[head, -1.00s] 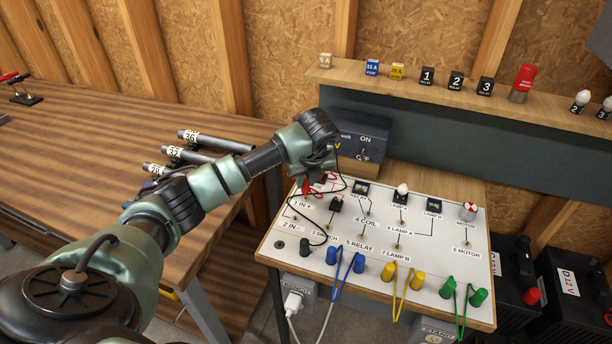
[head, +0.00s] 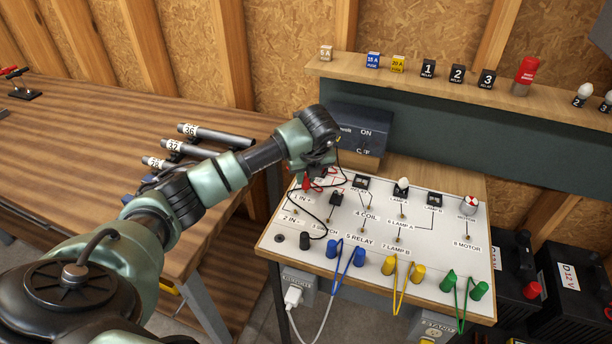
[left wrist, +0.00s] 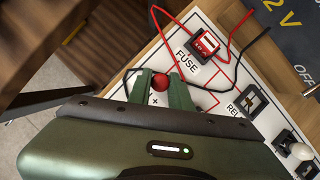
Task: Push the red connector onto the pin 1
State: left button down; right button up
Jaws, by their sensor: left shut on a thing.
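My left gripper (left wrist: 158,92) is shut on the red connector (left wrist: 160,82), which shows as a round red top between the two green fingers in the left wrist view. In the head view the red connector (head: 306,183) shows as a small red piece under my left gripper (head: 311,176), over the left back part of the white board (head: 380,253), close to the label "1 IN +". Pin 1 itself is hidden by the connector and fingers. I cannot tell whether the connector touches it. My right gripper is not in view.
A red fuse (left wrist: 206,44) sits beside the gripper, with red and black wires looping close by. A dark power box (head: 360,135) stands behind. Black, blue, yellow and green terminals line the board's front. A shelf (head: 400,80) with fuses and relays runs behind.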

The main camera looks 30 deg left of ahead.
aim_at(306, 179)
pick_arm(q)
jog(key=shift+f+b, duration=0.75)
jog(key=shift+f, duration=0.1)
dwell(0.3)
jog(key=c, duration=1.2)
grip_release()
jog(key=shift+r, duration=0.1)
jog(key=b+v, duration=0.1)
jog(key=v, duration=0.6)
jog(key=shift+s+r, duration=0.15)
jog(key=shift+r, duration=0.1)
jog(key=shift+d+f, duration=0.1)
jog(key=shift+d, duration=0.05)
